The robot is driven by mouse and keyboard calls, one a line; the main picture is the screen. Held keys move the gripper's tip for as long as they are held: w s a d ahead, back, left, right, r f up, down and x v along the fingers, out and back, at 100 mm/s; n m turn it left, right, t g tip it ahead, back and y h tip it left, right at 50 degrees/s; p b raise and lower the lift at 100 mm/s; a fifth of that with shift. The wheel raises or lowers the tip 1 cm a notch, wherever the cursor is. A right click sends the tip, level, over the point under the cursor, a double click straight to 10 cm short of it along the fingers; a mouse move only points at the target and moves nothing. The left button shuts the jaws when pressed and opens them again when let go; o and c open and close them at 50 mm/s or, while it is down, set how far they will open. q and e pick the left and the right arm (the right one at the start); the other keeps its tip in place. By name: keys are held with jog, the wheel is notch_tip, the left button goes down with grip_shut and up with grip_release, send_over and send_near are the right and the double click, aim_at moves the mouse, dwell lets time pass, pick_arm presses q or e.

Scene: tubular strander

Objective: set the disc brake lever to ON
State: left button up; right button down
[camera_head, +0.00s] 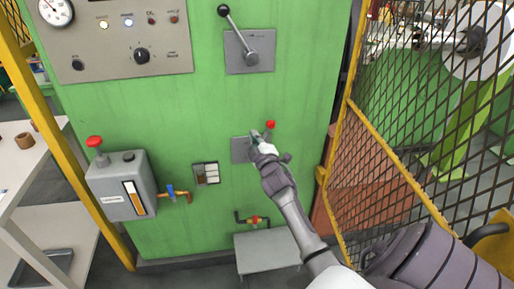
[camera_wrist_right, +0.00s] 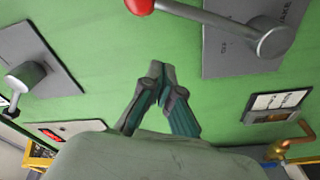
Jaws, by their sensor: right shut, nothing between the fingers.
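The lever with the red knob (camera_head: 270,124) is on a grey plate (camera_head: 239,150) on the green cabinet; my right gripper hides its pivot in the head view. In the right wrist view the red knob (camera_wrist_right: 139,5) is cut by the top edge, and the metal arm (camera_wrist_right: 210,18) runs to a round pivot on the plate (camera_wrist_right: 230,61). Lettering on that plate is only partly readable. My right gripper (camera_head: 256,136) is shut and empty in front of the cabinet, and its fingertips also show in the right wrist view (camera_wrist_right: 158,70), apart from the lever. My left gripper is out of view.
A black-knobbed lever (camera_head: 236,35) is on the plate above. A grey box with a red knob (camera_head: 122,186), a small switch panel (camera_head: 206,174) and a pipe valve (camera_head: 254,220) are nearby. A yellow-framed mesh fence (camera_head: 385,165) stands close on the right.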

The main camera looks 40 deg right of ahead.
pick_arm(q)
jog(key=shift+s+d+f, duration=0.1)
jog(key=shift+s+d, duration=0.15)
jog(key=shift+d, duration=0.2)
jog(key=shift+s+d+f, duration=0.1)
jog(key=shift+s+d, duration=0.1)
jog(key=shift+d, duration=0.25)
pick_arm(e)
jog(key=v, duration=0.6)
jog(key=shift+s+d, duration=0.15)
jog(key=shift+d, duration=0.15)
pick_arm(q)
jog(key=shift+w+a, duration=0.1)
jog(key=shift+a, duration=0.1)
